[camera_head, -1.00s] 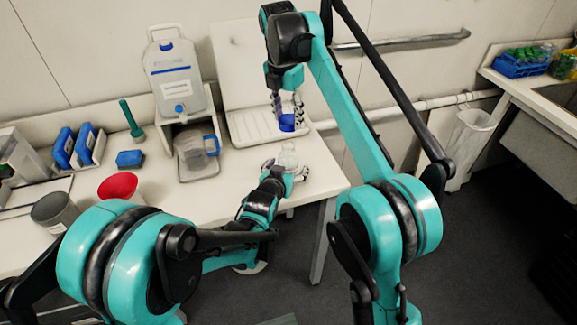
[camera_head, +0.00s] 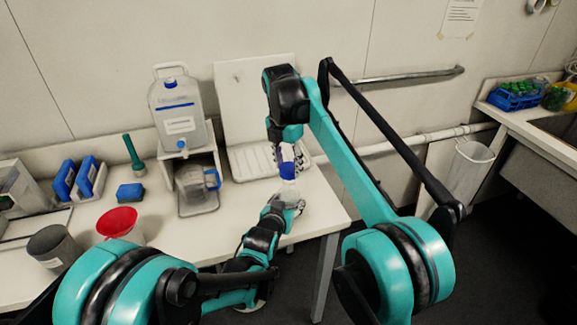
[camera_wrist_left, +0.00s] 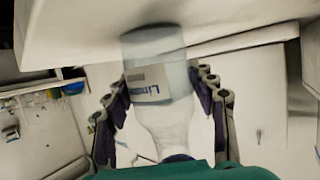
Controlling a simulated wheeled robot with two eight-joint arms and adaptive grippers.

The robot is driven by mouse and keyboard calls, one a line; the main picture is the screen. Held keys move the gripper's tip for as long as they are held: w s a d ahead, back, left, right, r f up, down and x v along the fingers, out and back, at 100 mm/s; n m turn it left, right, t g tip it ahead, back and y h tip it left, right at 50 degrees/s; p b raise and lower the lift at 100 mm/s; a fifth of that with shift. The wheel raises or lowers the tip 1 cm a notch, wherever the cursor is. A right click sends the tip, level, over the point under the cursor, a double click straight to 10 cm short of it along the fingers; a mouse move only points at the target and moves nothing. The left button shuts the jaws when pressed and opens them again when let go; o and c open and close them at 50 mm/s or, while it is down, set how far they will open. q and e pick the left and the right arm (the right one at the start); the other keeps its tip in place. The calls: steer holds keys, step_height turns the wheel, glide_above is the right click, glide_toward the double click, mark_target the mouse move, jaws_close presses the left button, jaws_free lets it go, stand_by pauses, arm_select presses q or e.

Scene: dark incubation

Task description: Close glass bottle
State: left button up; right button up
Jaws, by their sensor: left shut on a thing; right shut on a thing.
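The clear glass bottle (camera_head: 288,187) is upright above the front right part of the table. My left gripper (camera_head: 287,204) is shut around its body from below left. In the left wrist view the bottle (camera_wrist_left: 158,75) sits between both fingers, with a printed white label and its neck toward the bottom of the picture. My right gripper (camera_head: 287,153) is above the bottle, pointing down and shut on a blue cap (camera_head: 287,170). The cap is right over the bottle's mouth. I cannot tell whether it touches or sits on the neck.
A white tray (camera_head: 240,165) lies behind the grippers. The table's right edge is close by.

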steer(key=shift+f, duration=0.4)
steer(key=shift+f, duration=0.1)
steer(key=shift+f, duration=0.8)
steer(key=shift+f, duration=0.55)
arm_select(q)
jaws_close()
